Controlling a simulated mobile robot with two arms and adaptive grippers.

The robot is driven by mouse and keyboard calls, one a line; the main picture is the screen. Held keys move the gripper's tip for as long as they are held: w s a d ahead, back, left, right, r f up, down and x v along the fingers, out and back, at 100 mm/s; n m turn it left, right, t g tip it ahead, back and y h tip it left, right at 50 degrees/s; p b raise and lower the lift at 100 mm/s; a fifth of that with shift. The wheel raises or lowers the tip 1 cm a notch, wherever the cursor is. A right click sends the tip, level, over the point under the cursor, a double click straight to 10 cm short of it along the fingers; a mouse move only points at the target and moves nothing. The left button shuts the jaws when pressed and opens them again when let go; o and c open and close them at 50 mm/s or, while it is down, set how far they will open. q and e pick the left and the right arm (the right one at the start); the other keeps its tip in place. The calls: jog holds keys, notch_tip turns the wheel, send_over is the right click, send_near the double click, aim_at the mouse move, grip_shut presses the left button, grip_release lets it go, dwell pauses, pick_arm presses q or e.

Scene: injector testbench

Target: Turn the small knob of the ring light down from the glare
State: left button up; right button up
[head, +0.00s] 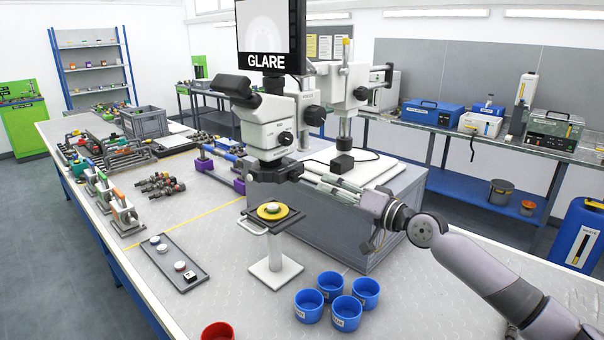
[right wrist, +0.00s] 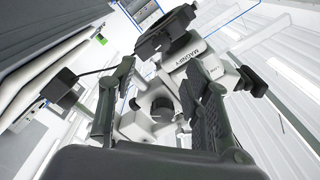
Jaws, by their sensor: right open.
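A white stereo microscope (head: 270,125) stands on the grey bench box. A monitor (head: 270,35) above it reads GLARE and shows a washed-out pale picture. The dark ring light (head: 268,172) sits under the microscope head. Its small knob is too small to tell, with my fingers close by. My right gripper (head: 308,178) reaches in from the right, fingers open, just right of the ring light. In the right wrist view the open fingers (right wrist: 160,68) frame the microscope's underside, with nothing held. A black box (head: 342,165) with a cable sits behind the fingers. My left gripper is out of view.
A stand with a yellow disc (head: 272,211) is below and left of my gripper. Several blue cups (head: 308,305) stand in front, with a red cup (head: 218,331) at the bottom edge. A grey tray (head: 172,262) with small parts lies at left.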

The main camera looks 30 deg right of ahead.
aim_at(298, 178)
jog(key=p+x, duration=0.3)
jog(key=x, duration=0.6)
jog(key=shift+w+a+r, duration=0.1)
jog(key=shift+a, duration=0.05)
jog(key=shift+w+a, duration=0.2)
jog(key=shift+w, duration=0.2)
jog(key=shift+c, duration=0.5)
grip_shut()
